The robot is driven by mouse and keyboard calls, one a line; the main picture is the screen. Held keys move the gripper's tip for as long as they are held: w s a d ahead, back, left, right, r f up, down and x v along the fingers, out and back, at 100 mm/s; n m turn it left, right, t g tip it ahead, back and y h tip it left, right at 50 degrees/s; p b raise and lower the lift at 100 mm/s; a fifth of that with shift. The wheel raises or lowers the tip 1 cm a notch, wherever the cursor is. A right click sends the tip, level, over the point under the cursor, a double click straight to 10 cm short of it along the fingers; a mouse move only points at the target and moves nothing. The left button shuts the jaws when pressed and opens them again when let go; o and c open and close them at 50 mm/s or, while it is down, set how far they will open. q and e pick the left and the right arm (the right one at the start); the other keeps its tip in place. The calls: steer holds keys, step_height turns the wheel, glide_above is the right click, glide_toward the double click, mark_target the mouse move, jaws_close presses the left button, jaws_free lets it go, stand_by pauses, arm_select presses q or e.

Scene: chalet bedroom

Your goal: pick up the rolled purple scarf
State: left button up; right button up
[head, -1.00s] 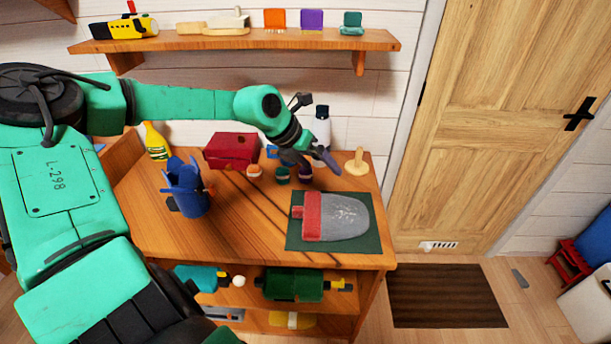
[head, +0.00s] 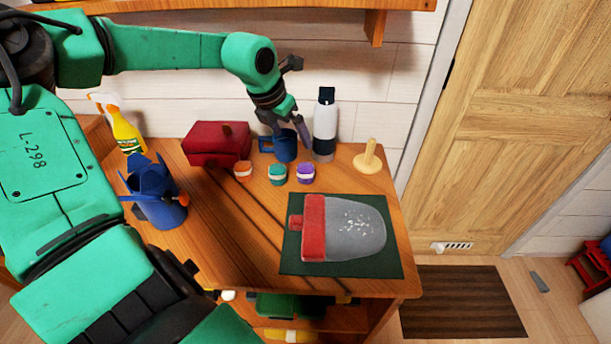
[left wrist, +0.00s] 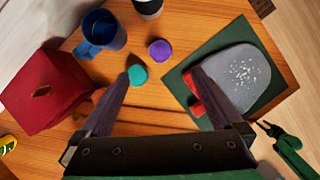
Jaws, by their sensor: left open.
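The rolled purple scarf (head: 305,173), a small roll with a white band, lies on the wooden table in front of the blue mug and the bottle. In the left wrist view the purple roll (left wrist: 160,51) shows above the gap between my fingertips. My left gripper (head: 290,129) is open and empty. In the head view it overlaps the mug, behind and above the purple roll. In the left wrist view its fingers (left wrist: 161,78) are spread, with a teal roll (left wrist: 138,75) near the left fingertip. My right gripper is not in view.
A teal roll (head: 277,174) and an orange roll (head: 243,171) lie left of the purple one. A blue mug (head: 286,147), a white bottle (head: 325,128) and a red box (head: 216,146) stand behind. A grey and red hot-water-bottle-like object (head: 345,228) lies on a green mat (head: 393,262) in front.

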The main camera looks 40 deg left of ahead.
mark_target(304, 167)
arm_select(q)
steer(key=x, duration=1.1)
steer(key=shift+s+f, duration=0.3)
steer(key=shift+f, duration=0.1)
steer(key=x, duration=0.5)
steer(key=shift+w+f+p, duration=0.1)
steer(key=shift+f+p, duration=0.1)
steer(key=shift+p, duration=0.1)
steer(key=shift+r, duration=0.1)
steer(key=c, duration=1.4)
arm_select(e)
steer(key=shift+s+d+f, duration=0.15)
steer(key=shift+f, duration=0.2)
